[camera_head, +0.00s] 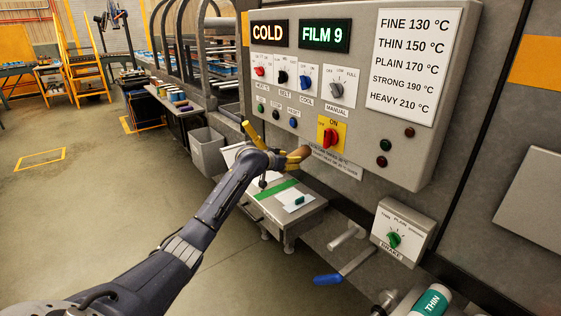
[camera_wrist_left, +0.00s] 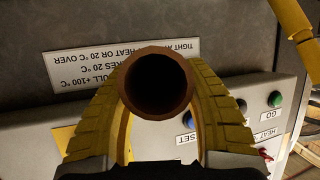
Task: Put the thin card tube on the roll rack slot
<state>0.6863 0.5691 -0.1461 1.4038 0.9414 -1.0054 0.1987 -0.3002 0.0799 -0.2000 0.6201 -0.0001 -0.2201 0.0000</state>
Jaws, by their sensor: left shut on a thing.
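My left gripper (camera_head: 298,156) is shut on a brown card tube (camera_head: 297,152), in front of the machine's control panel. In the left wrist view the tube (camera_wrist_left: 158,84) points end-on at the camera, its round hollow mouth between the two yellow ribbed fingers. The tube's length is mostly hidden. I cannot pick out the roll rack slot for certain. A roll with a green THIN label (camera_head: 431,301) lies at the bottom right edge, partly cut off. My right gripper is not in view.
The control panel (camera_head: 365,150) with knobs and a temperature list stands close beyond the gripper. Below are a metal table (camera_head: 268,205) with a green strip, a blue-handled lever (camera_head: 328,279) and a brake box (camera_head: 398,235). A grey bin (camera_head: 208,150) stands left. Open floor lies at left.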

